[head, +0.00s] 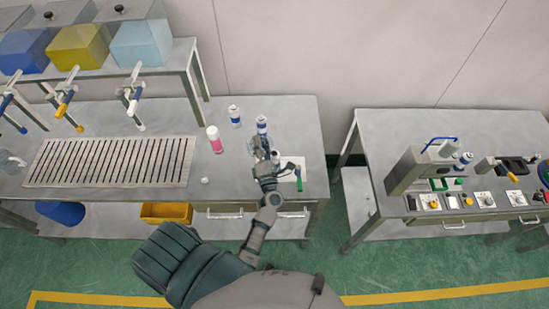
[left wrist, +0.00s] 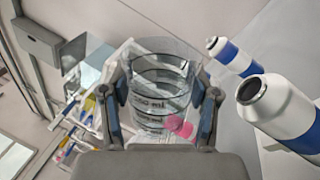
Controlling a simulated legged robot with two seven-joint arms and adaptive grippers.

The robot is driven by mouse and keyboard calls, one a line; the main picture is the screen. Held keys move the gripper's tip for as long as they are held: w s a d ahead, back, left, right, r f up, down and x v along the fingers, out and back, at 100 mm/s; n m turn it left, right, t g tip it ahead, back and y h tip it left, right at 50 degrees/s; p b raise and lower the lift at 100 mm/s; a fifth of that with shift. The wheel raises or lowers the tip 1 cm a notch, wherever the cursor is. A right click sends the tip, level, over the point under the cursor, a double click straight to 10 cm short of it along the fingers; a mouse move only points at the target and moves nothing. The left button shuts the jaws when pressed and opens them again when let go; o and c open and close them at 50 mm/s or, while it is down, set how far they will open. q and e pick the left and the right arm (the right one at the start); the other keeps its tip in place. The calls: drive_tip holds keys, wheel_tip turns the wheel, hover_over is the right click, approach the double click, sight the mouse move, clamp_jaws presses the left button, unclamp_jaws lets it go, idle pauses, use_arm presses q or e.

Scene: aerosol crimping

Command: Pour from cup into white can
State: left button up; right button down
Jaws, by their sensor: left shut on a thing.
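My left gripper (head: 258,154) is shut on a clear cup, which shows best in the left wrist view (left wrist: 160,92) between the two fingers (left wrist: 163,108). The cup is see-through with dark bands; whether it holds liquid I cannot tell. A white can with a blue band (head: 262,126) stands just behind the gripper in the head view; a large open-necked white and blue can (left wrist: 283,112) is close to the right of the cup in the left wrist view. A second white and blue can (head: 235,117) stands further left. My right gripper is not in view.
A pink can (head: 215,140) stands on the steel bench (head: 110,115), beside the slotted drain (head: 108,162). A white mat (head: 290,166) with a green item lies right of the gripper. A crimping station (head: 412,170) stands on the right table. Dispensers hang at upper left.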

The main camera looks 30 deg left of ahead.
use_arm(q)
drive_tip(key=n, duration=0.2)
drive_tip(key=n+g+b, duration=0.1)
drive_tip(key=shift+s+a+f+n+y, duration=0.1)
drive_tip(key=shift+a+f+n+y, duration=0.1)
drive_tip(key=shift+n+y, duration=0.15)
drive_tip(key=shift+r+n, duration=0.1)
drive_tip(key=shift+n, duration=0.15)
drive_tip(key=n, duration=0.2)
drive_tip(key=n+g, duration=0.1)
drive_tip(key=n, duration=0.1)
drive_tip(key=shift+d+r+g, duration=0.1)
drive_tip(key=shift+r+g, duration=0.2)
drive_tip(key=shift+r, duration=0.1)
